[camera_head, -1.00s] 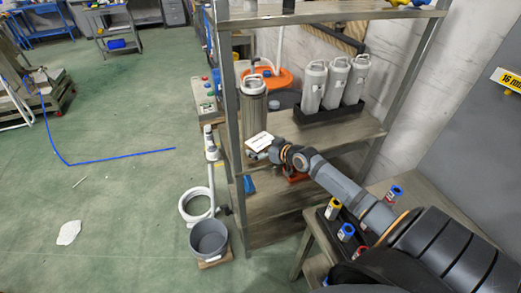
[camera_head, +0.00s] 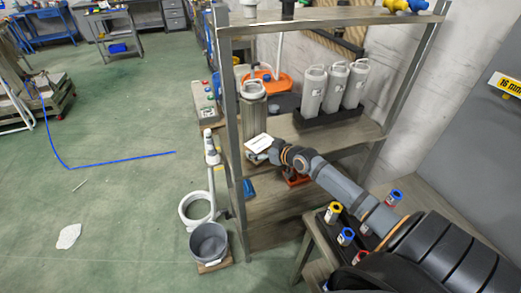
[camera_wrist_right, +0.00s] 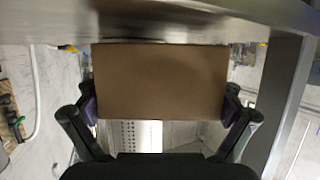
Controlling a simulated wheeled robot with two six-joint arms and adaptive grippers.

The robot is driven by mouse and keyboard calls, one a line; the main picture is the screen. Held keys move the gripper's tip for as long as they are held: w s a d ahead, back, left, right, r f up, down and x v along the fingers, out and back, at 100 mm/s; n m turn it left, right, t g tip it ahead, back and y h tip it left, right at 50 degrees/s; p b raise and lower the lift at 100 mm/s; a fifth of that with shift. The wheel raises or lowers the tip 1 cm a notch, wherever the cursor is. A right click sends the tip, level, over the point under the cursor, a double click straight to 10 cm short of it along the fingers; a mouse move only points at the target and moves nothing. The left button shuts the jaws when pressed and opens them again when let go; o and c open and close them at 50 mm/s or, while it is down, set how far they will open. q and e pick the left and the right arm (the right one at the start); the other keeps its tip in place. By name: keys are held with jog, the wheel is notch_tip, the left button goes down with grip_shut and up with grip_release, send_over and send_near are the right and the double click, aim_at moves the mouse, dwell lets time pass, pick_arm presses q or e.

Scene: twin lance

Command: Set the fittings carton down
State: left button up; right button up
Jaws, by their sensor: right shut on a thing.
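My right gripper (camera_head: 258,154) reaches to the left front part of the shelving rack's middle shelf (camera_head: 345,132). In the right wrist view my right gripper (camera_wrist_right: 160,105) has a finger on each side of a plain brown carton (camera_wrist_right: 160,80) and is shut on it. The carton looks level there, just below a grey board edge. In the head view a white flat patch (camera_head: 258,142) shows at the gripper; I cannot tell if it is the carton's face. The carton's underside and any contact with the shelf are hidden. My left gripper is not in view.
A clear canister (camera_head: 254,112) stands close behind the gripper. Several grey-white canisters (camera_head: 337,90) stand in a black tray on the right. A front rack post (camera_head: 231,120) is close on the left.

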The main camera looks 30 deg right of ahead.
aim_at(260, 143)
notch_tip(260, 143, up, 27)
jog(key=p, duration=0.1)
jog(key=shift+p, duration=0.3)
dwell(0.6)
